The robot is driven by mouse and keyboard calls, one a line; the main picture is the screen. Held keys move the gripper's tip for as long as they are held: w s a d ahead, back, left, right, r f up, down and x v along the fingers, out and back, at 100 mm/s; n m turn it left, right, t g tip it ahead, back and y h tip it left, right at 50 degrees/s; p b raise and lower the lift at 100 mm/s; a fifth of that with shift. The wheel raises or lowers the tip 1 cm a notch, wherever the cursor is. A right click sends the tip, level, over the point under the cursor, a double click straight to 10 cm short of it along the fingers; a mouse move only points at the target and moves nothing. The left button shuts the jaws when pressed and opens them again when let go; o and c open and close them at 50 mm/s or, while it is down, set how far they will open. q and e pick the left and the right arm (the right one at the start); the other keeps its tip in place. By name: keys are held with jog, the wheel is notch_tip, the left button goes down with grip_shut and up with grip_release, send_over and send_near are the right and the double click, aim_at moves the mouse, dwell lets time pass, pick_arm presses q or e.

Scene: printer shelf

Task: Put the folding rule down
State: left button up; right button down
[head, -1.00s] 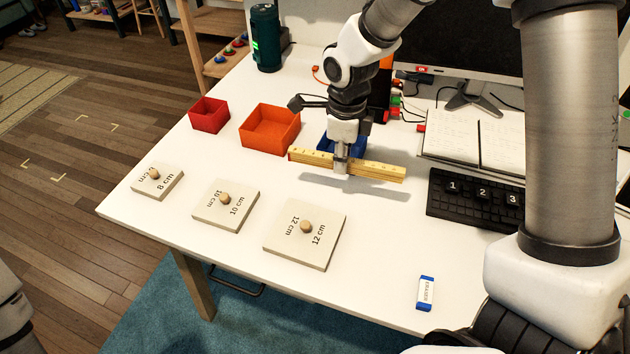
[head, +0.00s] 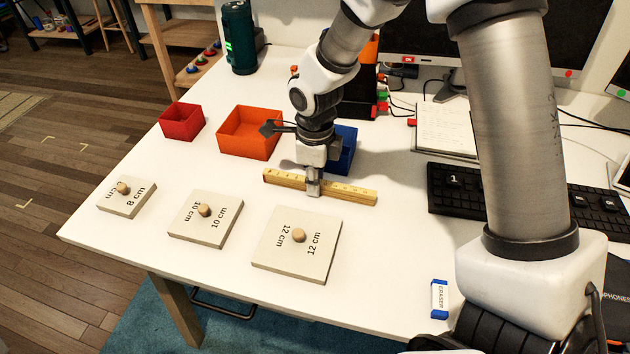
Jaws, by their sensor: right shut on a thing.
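The yellow folding rule (head: 345,192) lies lengthwise across the middle of the white desk, at or just above its surface; I cannot tell if it touches. My right gripper (head: 313,188) comes down from above and is shut on the rule near its middle. The gripper hides a small part of the rule. My left gripper is not in view.
Knobbed plates marked 8 cm (head: 128,198), 10 cm (head: 206,219) and 12 cm (head: 297,246) lie in front. Red (head: 182,123), orange (head: 248,134) and blue (head: 346,150) boxes stand behind. A keyboard (head: 455,195) is at right, an eraser (head: 439,299) at front right.

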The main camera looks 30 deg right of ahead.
jog(key=shift+w, duration=0.15)
jog(key=shift+f, duration=0.15)
jog(key=c, duration=1.1)
grip_release()
jog(key=shift+r, duration=0.5)
notch_tip(320, 180, up, 11)
jog(key=p, duration=0.2)
jog(key=shift+r, duration=0.2)
